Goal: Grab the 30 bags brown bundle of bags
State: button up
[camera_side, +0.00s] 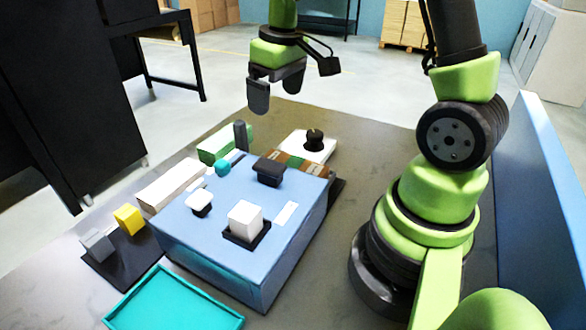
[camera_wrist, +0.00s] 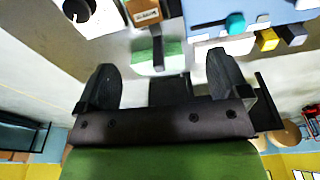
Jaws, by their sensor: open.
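A brown bundle (camera_side: 286,157) with pale label patches lies behind the far edge of the blue box, partly hidden by the box and a black block. The wrist view shows a brown bundle with a white label (camera_wrist: 145,13) at the top edge, cut off by the frame. I cannot read its print. My gripper (camera_side: 277,92) hangs in the air above and behind the bundle. In the wrist view my gripper (camera_wrist: 164,80) has its two dark fingers wide apart with nothing held between them.
The blue box (camera_side: 190,235) carries a black block (camera_side: 269,171), a teal ball (camera_side: 222,168) and a white cube (camera_side: 245,216). A green bundle (camera_side: 212,146) with a dark upright post stands left of the brown one. A white pad with a black knob (camera_side: 314,140) sits behind.

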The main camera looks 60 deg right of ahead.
jog(key=d+f+g, duration=0.1)
jog(key=d+f, duration=0.2)
jog(key=f, duration=0.3)
jog(key=n, duration=0.1)
send_over(283, 157)
jog(key=shift+g, duration=0.3)
jog(key=f, duration=0.4)
jog(key=shift+s+a+f, duration=0.35)
jog(key=shift+s+f, duration=0.05)
jog(key=shift+a+f, duration=0.2)
jog(key=shift+f, duration=2.85)
jog(key=c, duration=1.1)
jog(key=shift+o, duration=0.2)
jog(key=shift+r, duration=0.15)
